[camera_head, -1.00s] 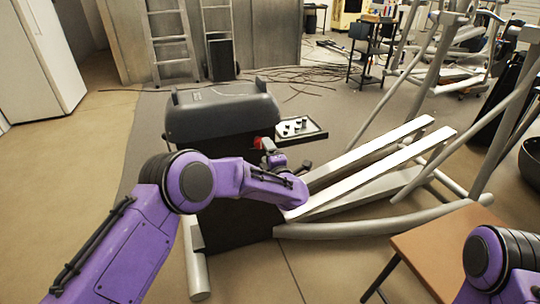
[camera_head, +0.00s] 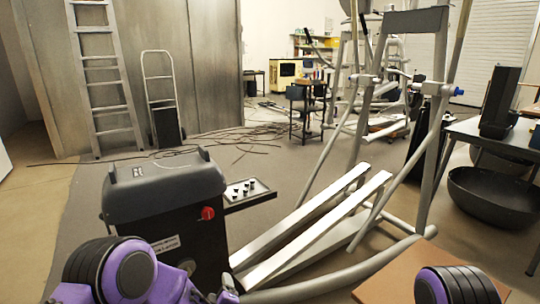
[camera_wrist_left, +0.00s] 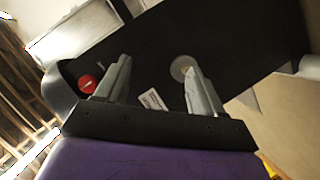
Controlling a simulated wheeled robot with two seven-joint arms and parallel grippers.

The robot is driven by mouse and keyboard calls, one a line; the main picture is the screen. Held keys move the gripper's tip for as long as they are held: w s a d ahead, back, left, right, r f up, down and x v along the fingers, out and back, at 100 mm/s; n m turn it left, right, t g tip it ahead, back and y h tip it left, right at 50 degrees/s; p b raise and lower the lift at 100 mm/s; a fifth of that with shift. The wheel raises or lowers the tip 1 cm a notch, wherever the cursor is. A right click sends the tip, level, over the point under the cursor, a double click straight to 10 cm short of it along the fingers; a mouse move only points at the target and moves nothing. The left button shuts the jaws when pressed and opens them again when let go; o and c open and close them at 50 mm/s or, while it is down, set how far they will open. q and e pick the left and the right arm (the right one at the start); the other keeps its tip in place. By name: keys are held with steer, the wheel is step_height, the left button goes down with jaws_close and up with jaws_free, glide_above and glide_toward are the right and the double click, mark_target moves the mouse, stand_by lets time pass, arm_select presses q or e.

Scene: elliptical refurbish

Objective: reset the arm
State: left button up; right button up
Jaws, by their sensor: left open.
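My left arm (camera_head: 130,272) is folded low at the bottom left of the head view, below and in front of the elliptical machine's dark housing (camera_head: 165,185). My left gripper (camera_wrist_left: 155,85) shows clearly in the left wrist view. Its two grey fingers are apart, with nothing between them. A red knob (camera_head: 207,213) sits on the housing's side. The knob also shows in the left wrist view (camera_wrist_left: 86,84), left of the fingers and apart from them. Part of my right arm (camera_head: 455,285) shows at the bottom right; its gripper is out of view.
A small tray (camera_head: 262,192) with several small parts adjoins the housing. The elliptical's pale rails (camera_head: 325,222) and grey frame extend right. A brown tabletop (camera_head: 385,283) is at the bottom right.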

arm_select(q)
steer(key=s+a+f+m+g+h, duration=0.1)
steer(key=s+a+f+m+g, duration=0.2)
steer(key=s+f, duration=0.5)
steer(key=s+a+f+m+g+h, duration=0.1)
steer(key=s+a+f+m+g, duration=0.2)
steer(key=s, duration=0.8)
steer(key=s+a+f+m+g+y, duration=0.1)
steer(key=s+a+g, duration=0.25)
steer(key=s, duration=0.65)
steer(key=s+a+f+g, duration=0.15)
steer(key=s+a, duration=0.35)
steer(key=s, duration=0.6)
step_height(320, 180, up, 19)
steer(key=w+p, duration=0.1)
steer(key=p, duration=1.8)
steer(key=shift+w+d+p, duration=0.15)
steer(key=shift+d+p, duration=0.05)
steer(key=shift+p, duration=0.15)
